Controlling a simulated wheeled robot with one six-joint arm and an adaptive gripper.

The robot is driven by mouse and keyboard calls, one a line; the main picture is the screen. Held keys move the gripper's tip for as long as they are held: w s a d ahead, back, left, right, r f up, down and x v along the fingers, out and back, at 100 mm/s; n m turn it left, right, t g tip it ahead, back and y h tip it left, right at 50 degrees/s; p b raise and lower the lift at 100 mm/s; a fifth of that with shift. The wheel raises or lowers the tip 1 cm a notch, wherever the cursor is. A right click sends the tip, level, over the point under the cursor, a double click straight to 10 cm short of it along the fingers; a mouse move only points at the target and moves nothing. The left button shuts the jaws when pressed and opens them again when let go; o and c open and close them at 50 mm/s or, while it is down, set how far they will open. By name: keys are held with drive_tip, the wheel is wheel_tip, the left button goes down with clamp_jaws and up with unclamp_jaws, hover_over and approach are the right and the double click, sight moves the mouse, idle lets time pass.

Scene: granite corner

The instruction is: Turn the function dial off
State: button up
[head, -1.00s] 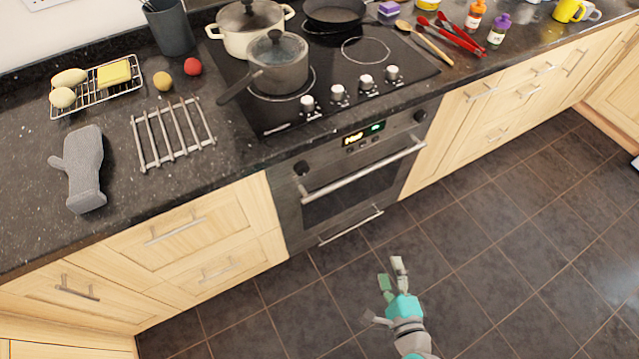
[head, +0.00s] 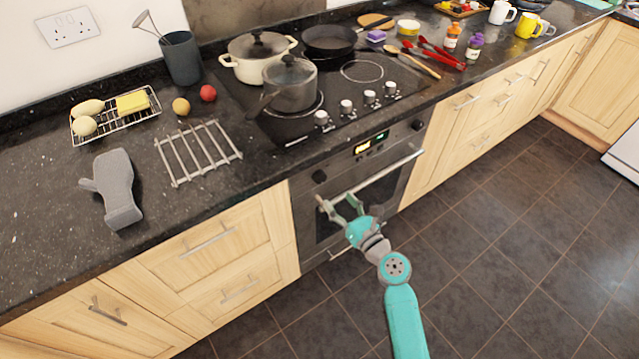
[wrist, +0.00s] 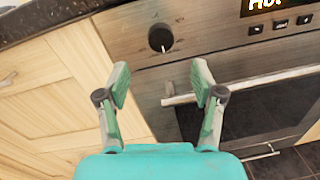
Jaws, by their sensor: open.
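The oven front has two dark round dials. The left dial (head: 319,176) also shows in the wrist view (wrist: 160,38), with a pale mark pointing down and slightly right. The right dial (head: 417,125) is at the panel's other end. No label shows which one is the function dial. My gripper (head: 338,201) is open and empty in front of the oven, below the left dial and by the left end of the door handle. In the wrist view, my gripper's fingers (wrist: 161,78) are spread, with the left dial above and between them, apart from it.
The oven door handle (head: 385,175) sticks out below the panel, close to my gripper. A lit display (head: 370,143) sits between the dials. The hob above has several knobs and pots, including a grey saucepan (head: 290,88). The floor in front is clear.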

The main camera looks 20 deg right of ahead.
sight(322, 180)
drive_tip(key=x, duration=0.9)
drive_tip(key=c, duration=1.1)
drive_tip(key=shift+c, duration=0.2)
